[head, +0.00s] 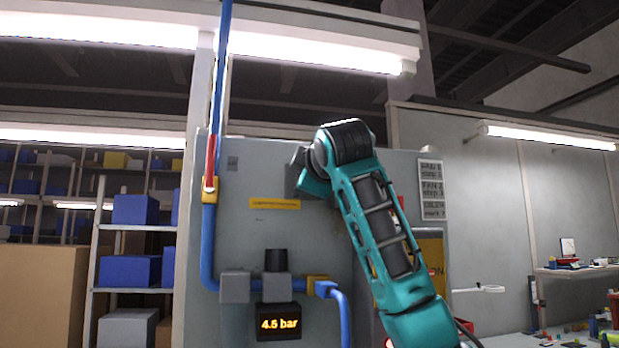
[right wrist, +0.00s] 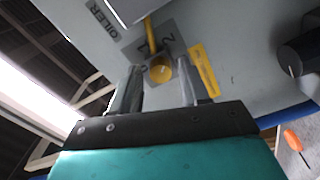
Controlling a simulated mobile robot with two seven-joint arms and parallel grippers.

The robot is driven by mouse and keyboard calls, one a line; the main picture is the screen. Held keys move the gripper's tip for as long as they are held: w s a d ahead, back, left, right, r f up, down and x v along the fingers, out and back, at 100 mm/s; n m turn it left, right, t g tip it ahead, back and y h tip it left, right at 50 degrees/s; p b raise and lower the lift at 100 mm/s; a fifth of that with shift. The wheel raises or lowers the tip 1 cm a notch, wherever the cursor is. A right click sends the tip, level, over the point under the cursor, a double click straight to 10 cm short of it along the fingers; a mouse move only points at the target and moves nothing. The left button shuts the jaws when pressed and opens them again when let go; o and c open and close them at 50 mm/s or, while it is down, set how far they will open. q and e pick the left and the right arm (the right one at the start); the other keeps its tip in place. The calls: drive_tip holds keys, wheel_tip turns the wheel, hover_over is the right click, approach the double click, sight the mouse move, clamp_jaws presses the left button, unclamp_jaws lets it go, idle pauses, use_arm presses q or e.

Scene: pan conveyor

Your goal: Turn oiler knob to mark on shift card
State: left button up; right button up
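The yellow oiler knob (head: 0,0) is not used here; in the right wrist view the yellow oiler knob (right wrist: 160,70) sits on a grey plate (right wrist: 172,30) with a "2" and an OILER label (right wrist: 106,20) nearby. My right gripper (right wrist: 160,64) is open, its two fingers on either side of the knob in the picture; contact cannot be told. In the head view my right arm hides the knob. The shift card (head: 431,188) hangs on the panel right of my arm; its small print is hard to read. My left gripper is out of view.
The grey panel (head: 235,235) carries a blue pipe (head: 208,250), a yellow strip (head: 275,203) and a display (head: 279,322) reading 4.5 bar. Shelves with blue boxes (head: 135,209) stand left. A workbench with small items is at the right.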

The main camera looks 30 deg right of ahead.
drive_tip(key=shift+o, duration=0.4)
drive_tip(key=shift+s, duration=0.1)
drive_tip(key=b+v, duration=0.3)
drive_tip(key=v, duration=0.9)
drive_tip(key=shift+s, duration=0.4)
